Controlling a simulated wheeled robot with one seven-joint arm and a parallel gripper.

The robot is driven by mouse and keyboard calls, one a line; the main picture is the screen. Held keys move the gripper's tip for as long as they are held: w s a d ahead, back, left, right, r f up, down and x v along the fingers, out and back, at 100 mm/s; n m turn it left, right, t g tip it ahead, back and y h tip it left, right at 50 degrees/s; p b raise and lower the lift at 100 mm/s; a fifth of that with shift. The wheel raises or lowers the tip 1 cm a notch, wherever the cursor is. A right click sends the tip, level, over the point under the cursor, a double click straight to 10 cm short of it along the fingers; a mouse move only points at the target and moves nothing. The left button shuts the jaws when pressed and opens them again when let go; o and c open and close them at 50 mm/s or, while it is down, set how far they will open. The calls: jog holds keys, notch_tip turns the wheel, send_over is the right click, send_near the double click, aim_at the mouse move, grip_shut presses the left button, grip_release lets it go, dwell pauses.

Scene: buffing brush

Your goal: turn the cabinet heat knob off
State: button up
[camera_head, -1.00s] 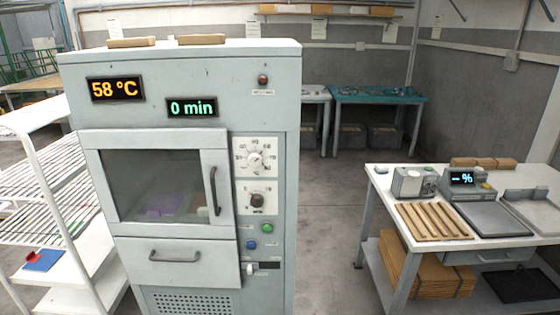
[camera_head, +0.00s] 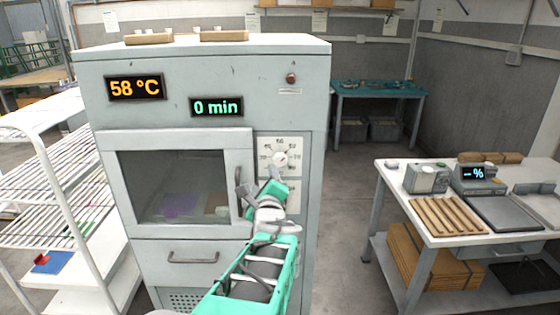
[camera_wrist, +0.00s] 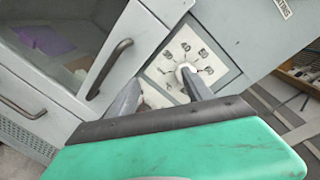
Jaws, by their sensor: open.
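The grey cabinet (camera_head: 215,70) stands in front of me. On its right side is a white numbered dial plate (camera_head: 268,145) with a pale round knob (camera_head: 280,159). In the wrist view this knob (camera_wrist: 181,70) is by the tip of the right finger, which partly covers it. My gripper (camera_head: 274,184) is in front of the panel, just below the dial in the head view. Its two fingers (camera_wrist: 163,88) are apart with nothing between them. I cannot tell whether a finger touches the knob. The lower dial and the buttons are hidden behind my arm.
The cabinet's door handle (camera_head: 239,190) is close on the left of my gripper, and also shows in the wrist view (camera_wrist: 109,68). Displays read 58 °C (camera_head: 135,87) and 0 min (camera_head: 217,107). A white rack (camera_head: 50,200) stands left; a table (camera_head: 440,236) stands right.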

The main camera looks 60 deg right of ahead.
aim_at(280, 161)
jog(key=d+m, duration=0.1)
jog(key=d, duration=0.2)
jog(key=d+r+h+p, duration=0.1)
jog(key=d, duration=0.2)
jog(key=d+m+p, duration=0.1)
jog(key=d, duration=0.2)
jog(key=shift+s+r+m+g+h, duration=0.1)
jog(key=shift+r+m+g+h, duration=0.2)
jog(key=shift+g, duration=0.1)
jog(key=shift+c, duration=0.2)
grip_shut()
